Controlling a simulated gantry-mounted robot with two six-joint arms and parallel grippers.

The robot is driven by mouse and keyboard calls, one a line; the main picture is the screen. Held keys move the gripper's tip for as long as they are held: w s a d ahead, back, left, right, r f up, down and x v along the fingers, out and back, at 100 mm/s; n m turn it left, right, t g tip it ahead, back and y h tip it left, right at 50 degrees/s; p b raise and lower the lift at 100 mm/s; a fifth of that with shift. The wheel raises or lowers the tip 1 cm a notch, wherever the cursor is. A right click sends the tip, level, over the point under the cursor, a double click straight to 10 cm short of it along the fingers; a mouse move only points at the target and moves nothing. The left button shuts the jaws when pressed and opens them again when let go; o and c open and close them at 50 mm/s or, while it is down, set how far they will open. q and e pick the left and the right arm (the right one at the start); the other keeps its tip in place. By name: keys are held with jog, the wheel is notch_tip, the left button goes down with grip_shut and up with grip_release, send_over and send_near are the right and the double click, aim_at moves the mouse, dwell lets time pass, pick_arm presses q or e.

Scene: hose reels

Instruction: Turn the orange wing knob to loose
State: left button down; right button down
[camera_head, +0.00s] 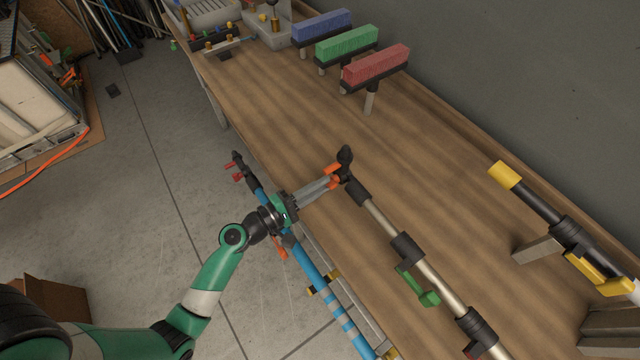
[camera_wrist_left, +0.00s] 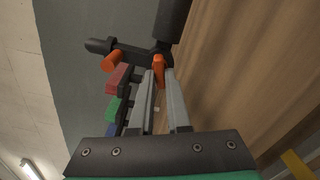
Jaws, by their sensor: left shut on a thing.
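The orange wing knob (camera_wrist_left: 158,70) sits at the black end fitting (camera_head: 345,160) of a metal pole (camera_head: 376,212) above the workbench. My left gripper (camera_head: 332,178) reaches it from the left, its two long grey fingers shut on an orange piece of it. In the left wrist view that piece shows between the fingertips, and a second orange piece (camera_wrist_left: 112,61) stands to the left, outside the fingers. The fingers hide part of the knob, and its turn angle cannot be told. My right gripper is not in view.
The pole carries a green lever (camera_head: 420,288) lower down. A blue pole (camera_head: 316,275) runs below my left wrist along the bench edge. A yellow-tipped black pole (camera_head: 535,205) lies right. Blue, green and red brushes (camera_head: 376,66) stand behind. The middle bench top (camera_head: 290,120) is clear.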

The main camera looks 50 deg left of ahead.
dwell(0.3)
pick_arm(q)
jog(key=c, duration=0.9)
grip_release()
jog(key=shift+s, duration=0.15)
jog(key=s, duration=1.1)
jog(key=shift+s+a, duration=0.2)
jog(key=shift+a, duration=0.15)
